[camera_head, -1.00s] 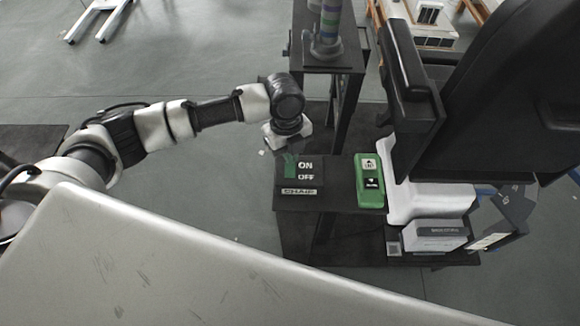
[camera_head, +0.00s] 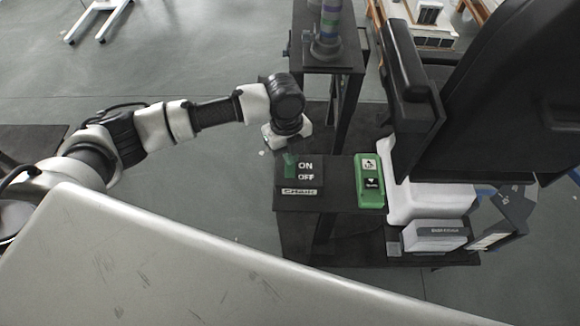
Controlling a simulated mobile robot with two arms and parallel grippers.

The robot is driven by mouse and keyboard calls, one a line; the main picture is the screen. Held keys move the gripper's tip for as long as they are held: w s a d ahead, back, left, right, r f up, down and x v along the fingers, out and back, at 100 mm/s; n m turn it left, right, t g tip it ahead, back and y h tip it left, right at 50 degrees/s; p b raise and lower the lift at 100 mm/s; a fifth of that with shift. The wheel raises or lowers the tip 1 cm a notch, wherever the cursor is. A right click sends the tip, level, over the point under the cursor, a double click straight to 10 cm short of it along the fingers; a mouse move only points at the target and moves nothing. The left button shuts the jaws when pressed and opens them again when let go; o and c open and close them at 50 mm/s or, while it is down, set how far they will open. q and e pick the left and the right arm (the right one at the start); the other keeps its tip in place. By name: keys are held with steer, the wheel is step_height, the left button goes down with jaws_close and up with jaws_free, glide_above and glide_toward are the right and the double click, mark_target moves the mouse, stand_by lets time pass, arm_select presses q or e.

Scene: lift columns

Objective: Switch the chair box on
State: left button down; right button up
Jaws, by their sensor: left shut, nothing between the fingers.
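The chair box (camera_head: 300,191) is a small black box with white ON and OFF words and a CHAIR label on its front. A green switch lever (camera_head: 290,165) stands at the left of the words, on the side near ON. My left gripper (camera_head: 289,148) points down at the top of the lever. It is shut with nothing held, and its fingertips are small and dark here, so I cannot tell whether they touch the lever. My right gripper is not in view.
A green control with white and black buttons (camera_head: 369,182) stands right of the chair box on the same dark shelf (camera_head: 340,200). A black chair (camera_head: 490,90) fills the right side. A stand with a striped column (camera_head: 328,30) rises behind.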

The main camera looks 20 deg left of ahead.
arm_select(q)
steer(key=shift+f+b, duration=0.5)
steer(key=shift+f, duration=0.7)
stand_by(0.9)
steer(key=shift+r, duration=0.15)
step_height(320, 180, up, 7)
steer(key=p, duration=0.7)
steer(key=shift+p, duration=0.3)
